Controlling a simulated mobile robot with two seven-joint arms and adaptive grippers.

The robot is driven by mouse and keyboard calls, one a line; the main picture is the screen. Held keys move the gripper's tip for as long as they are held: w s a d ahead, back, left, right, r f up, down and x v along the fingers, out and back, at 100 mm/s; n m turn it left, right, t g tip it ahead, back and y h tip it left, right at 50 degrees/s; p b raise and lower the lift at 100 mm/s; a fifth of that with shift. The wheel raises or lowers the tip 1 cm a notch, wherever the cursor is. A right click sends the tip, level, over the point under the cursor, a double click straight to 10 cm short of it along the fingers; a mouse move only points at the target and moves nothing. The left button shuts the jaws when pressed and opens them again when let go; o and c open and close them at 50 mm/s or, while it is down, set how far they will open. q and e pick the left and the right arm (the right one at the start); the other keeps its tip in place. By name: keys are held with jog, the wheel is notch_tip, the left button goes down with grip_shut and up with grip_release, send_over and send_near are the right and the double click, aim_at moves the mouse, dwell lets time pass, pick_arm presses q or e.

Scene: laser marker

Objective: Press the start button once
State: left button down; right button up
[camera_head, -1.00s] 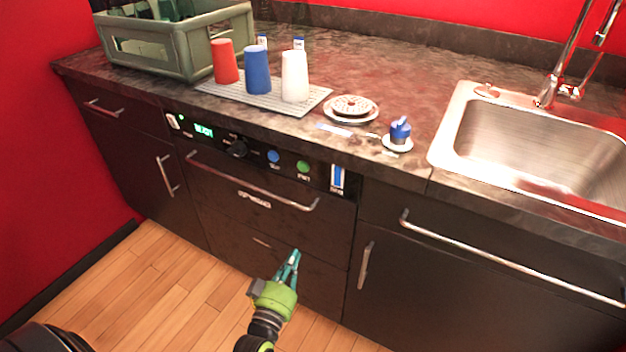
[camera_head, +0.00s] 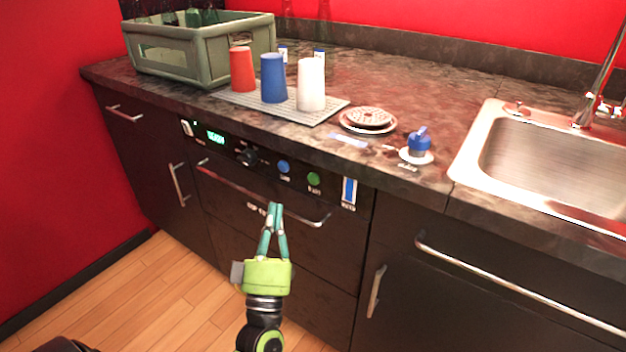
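The dark control panel (camera_head: 222,149) is on the front of the cabinet below the countertop. It carries a green lit display (camera_head: 215,137), a black knob (camera_head: 247,157), a blue button (camera_head: 283,167) and a green button (camera_head: 314,179). The small labels under the buttons are too blurred to read surely. My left gripper (camera_head: 275,207), with teal fingers on a lime-green body, points up in front of the drawer. Its fingertips come together and hold nothing. They appear below the blue button and left of and below the green one, apart from both. My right gripper is out of view.
A drawer handle (camera_head: 262,192) runs below the panel, behind the fingertips. Cups, a green crate (camera_head: 189,60), plates (camera_head: 368,120) and a sink (camera_head: 470,150) are on the counter. The floor in front is clear.

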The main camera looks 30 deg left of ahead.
aim_at(313, 179)
pick_arm(q)
jog(key=shift+w+d+b, duration=0.2)
jog(key=shift+w+b, duration=0.35)
jog(key=shift+w, duration=1.65)
jog(key=shift+w+d+b, duration=0.2)
jog(key=shift+w+b, duration=0.3)
jog(key=shift+w, duration=1.65)
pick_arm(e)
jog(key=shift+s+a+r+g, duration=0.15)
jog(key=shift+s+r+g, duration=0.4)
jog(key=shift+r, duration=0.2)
pick_arm(q)
jog(key=shift+w, duration=0.1)
jog(key=shift+w, duration=0.3)
jog(key=shift+w, duration=0.35)
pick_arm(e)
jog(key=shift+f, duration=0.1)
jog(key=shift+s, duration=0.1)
pick_arm(q)
jog(key=shift+s+p, duration=0.35)
jog(key=shift+s, duration=0.45)
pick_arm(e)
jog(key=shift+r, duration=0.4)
pick_arm(q)
jog(key=shift+s, duration=0.1)
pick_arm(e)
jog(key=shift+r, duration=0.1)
